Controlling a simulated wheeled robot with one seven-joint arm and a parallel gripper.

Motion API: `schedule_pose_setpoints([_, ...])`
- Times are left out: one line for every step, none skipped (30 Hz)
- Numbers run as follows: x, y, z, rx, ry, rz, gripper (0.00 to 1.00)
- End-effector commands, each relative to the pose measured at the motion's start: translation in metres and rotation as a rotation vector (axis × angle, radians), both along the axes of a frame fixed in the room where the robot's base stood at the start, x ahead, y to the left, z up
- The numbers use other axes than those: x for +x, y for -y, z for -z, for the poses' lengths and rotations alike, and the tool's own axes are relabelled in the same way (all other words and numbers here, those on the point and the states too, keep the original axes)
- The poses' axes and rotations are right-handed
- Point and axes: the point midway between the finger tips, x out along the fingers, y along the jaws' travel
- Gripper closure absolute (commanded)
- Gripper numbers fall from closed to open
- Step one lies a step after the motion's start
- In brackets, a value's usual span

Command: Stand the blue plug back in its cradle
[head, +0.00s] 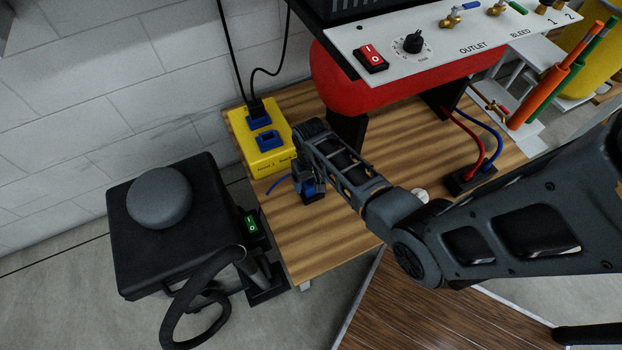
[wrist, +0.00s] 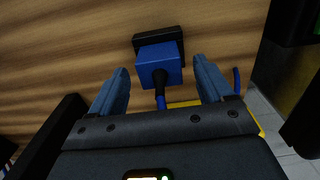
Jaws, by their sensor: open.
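The blue plug (wrist: 158,65) is between the two fingers of my gripper (wrist: 161,72) in the wrist view, with a gap on each side. Its dark cord end points toward my palm, and a black block (wrist: 172,40) shows at its far end. In the head view my gripper (head: 306,180) is low over the wooden table, open, and mostly covers the plug. The yellow box (head: 264,165) to its left has an empty blue-rimmed socket (head: 270,140) and a second one with a black plug (head: 257,110) in it. I cannot tell which part is the cradle.
A black stool-like stand with a grey dome (head: 160,197) and a green switch (head: 252,224) are left of the table. A red tank (head: 360,85) under a white control panel (head: 440,40) stands behind. Red and blue hoses (head: 482,140) are at right. The front table (head: 320,238) is clear.

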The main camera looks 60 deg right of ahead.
Motion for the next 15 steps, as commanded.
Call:
schedule_pose_setpoints([0.000,0.000,0.000,0.000,0.000,0.000,0.20])
schedule_pose_setpoints([0.000,0.000,0.000,0.000,0.000,0.000,0.20])
schedule_pose_setpoints([0.000,0.000,0.000,0.000,0.000,0.000,0.20])
schedule_pose_setpoints([0.000,0.000,-0.001,0.000,0.000,0.000,0.20])
schedule_pose_setpoints([0.000,0.000,-0.002,0.000,0.000,0.000,0.20])
schedule_pose_setpoints([0.000,0.000,-0.005,0.000,0.000,0.000,0.20])
schedule_pose_setpoints([0.000,0.000,-0.008,0.000,0.000,0.000,0.20])
schedule_pose_setpoints([0.000,0.000,-0.012,-0.001,0.001,0.000,0.20])
schedule_pose_setpoints([0.000,0.000,-0.017,-0.001,0.002,0.000,0.20])
schedule_pose_setpoints([0.000,0.000,-0.022,-0.001,0.001,0.000,0.20])
schedule_pose_setpoints([0.000,0.000,-0.027,-0.001,0.002,0.000,0.20])
schedule_pose_setpoints([0.000,0.000,-0.034,-0.001,0.002,-0.001,0.20])
schedule_pose_setpoints([0.000,0.000,-0.039,-0.001,0.002,-0.001,0.20])
schedule_pose_setpoints([0.000,0.000,-0.044,-0.001,0.002,-0.001,0.20])
schedule_pose_setpoints([0.000,0.000,-0.051,-0.001,0.002,-0.001,0.20])
